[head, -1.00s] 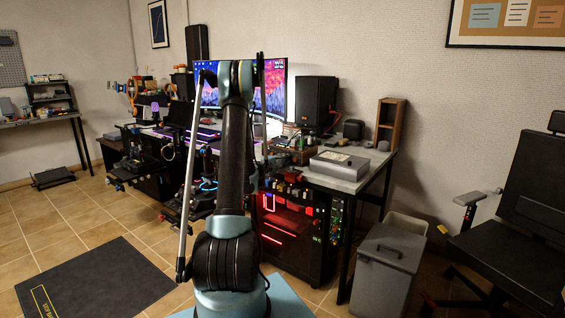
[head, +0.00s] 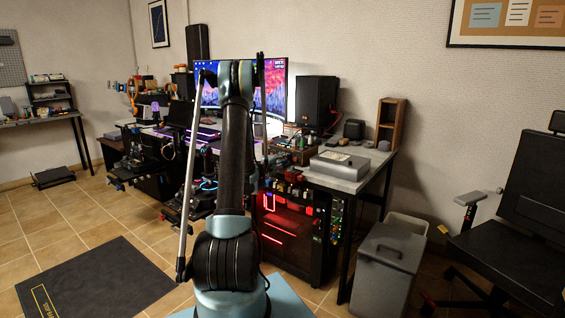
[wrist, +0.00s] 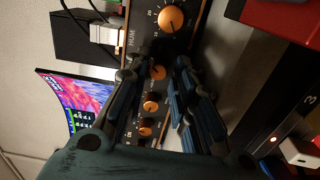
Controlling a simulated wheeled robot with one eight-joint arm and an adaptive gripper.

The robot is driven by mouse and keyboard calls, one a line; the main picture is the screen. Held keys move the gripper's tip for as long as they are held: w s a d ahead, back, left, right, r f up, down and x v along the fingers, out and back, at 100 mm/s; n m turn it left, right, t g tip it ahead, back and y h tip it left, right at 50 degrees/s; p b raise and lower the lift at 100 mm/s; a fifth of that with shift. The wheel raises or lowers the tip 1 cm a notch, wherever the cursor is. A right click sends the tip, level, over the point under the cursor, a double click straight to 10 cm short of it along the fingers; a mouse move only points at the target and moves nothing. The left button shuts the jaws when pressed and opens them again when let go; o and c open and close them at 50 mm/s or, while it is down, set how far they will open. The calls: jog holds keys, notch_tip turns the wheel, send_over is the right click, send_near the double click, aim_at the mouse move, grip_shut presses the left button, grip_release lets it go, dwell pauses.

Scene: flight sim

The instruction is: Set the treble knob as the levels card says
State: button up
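In the wrist view a dark panel carries a large orange knob (wrist: 171,18) and a row of smaller orange knobs: an upper one (wrist: 157,72), a middle one (wrist: 151,105) and a lower one (wrist: 145,131). The small labels are too blurred to tell which is treble. My gripper (wrist: 158,70) is open in front of the panel. Its fingers lie either side of the row, with the upper small knob seen between the fingertips. Contact cannot be told. In the head view my arm hides the gripper. I cannot make out a levels card.
The desk (head: 345,183) holds a monitor (head: 282,90), a black speaker (head: 316,102) and a grey box (head: 340,161). A bin (head: 385,265) and a chair (head: 530,205) stand to the right. Open tiled floor lies at left around a dark mat (head: 95,280).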

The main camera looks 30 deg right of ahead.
jog(key=v, duration=1.2)
jog(key=shift+f, duration=0.1)
